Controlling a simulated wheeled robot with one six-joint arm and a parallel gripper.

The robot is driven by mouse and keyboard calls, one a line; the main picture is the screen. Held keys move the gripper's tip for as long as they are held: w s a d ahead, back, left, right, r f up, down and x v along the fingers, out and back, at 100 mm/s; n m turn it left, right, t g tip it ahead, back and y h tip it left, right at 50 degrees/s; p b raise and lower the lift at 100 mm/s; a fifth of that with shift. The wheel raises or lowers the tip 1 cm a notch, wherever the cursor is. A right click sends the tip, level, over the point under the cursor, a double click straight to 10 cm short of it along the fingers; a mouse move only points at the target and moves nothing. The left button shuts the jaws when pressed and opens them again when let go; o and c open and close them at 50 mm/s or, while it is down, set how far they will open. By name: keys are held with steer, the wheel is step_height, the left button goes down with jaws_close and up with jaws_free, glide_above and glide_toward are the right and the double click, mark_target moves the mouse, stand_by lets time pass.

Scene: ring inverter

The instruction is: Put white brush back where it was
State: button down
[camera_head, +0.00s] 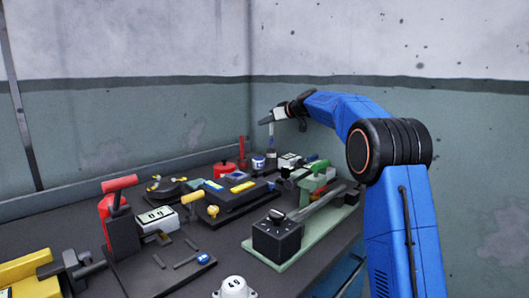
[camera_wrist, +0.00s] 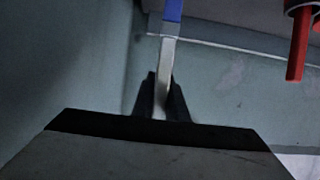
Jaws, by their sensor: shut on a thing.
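My gripper (camera_head: 268,120) is at the back corner of the bench, raised above the crowded top. It is shut on the white brush (camera_head: 271,131), which hangs down from the jaws. In the wrist view the two dark fingers (camera_wrist: 162,98) pinch the brush's pale shaft (camera_wrist: 167,62). A blue part of the brush runs out of the picture at the top. In the head view its lower end comes down among small items at the back, and I cannot tell whether it touches anything.
A blue-and-white can (camera_head: 258,163), a red pot (camera_head: 224,169) and a red upright tool (camera_head: 242,152) stand near the brush. A green tool (camera_head: 318,178) and a dark box with dials (camera_head: 277,237) are nearer. The walls meet close behind my gripper.

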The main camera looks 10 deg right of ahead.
step_height(320, 180, down, 8)
stand_by(0.5)
steer(key=shift+s+f, duration=0.1)
steer(key=shift+f, duration=0.1)
steer(key=c, duration=1.8)
jaws_free()
steer(key=shift+o, duration=0.2)
steer(key=shift+r, duration=0.2)
glide_toward(270, 137)
steer(key=shift+w+a+f, duration=0.1)
steer(key=shift+w+f, duration=0.15)
steer(key=shift+w, duration=0.25)
steer(key=shift+w+f, duration=0.3)
steer(key=shift+w, duration=0.15)
